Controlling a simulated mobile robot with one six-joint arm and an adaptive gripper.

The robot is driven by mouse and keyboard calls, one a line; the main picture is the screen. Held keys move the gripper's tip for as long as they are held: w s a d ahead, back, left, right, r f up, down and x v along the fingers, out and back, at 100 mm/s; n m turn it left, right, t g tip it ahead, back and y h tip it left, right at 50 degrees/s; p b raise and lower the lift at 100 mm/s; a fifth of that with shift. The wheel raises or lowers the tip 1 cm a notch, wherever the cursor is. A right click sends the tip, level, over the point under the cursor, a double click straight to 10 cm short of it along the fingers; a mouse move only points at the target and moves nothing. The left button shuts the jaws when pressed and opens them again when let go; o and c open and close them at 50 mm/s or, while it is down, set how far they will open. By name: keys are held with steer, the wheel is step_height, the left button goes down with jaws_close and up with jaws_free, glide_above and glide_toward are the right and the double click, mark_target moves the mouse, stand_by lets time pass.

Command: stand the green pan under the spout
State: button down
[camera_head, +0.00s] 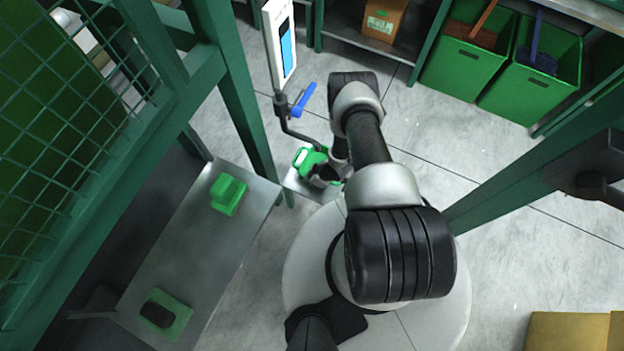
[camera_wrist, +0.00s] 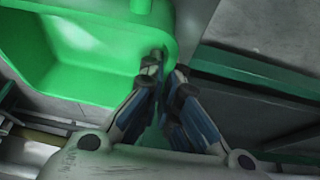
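The green pan (camera_head: 309,158) is at the grey plate below the spout (camera_head: 303,137), a dark bent pipe with a blue lever (camera_head: 304,100). The pipe's lower end shows just above the pan; whether it is exactly over the hollow I cannot tell. My gripper (camera_head: 325,174) is at the pan's right side, partly hidden by my arm. In the wrist view the pan (camera_wrist: 75,50) fills the upper left. My gripper's fingers (camera_wrist: 165,72) are close together at its corner, with a green part between them. The pan's contact with the plate is hidden.
The grey plate (camera_head: 294,186) is small. A metal table (camera_head: 190,250) at left bears a green block-like piece (camera_head: 228,194) and a green piece with a dark top (camera_head: 168,318). A green post stands close left of the spout. Green bins (camera_head: 465,60) stand at the back right.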

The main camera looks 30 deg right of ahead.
steer(key=shift+f+b, duration=0.5)
steer(key=shift+f, duration=0.85)
steer(key=shift+f, duration=0.1)
steer(key=c, duration=1.8)
jaws_free()
steer(key=p+v, duration=0.5)
steer(key=v, duration=0.7)
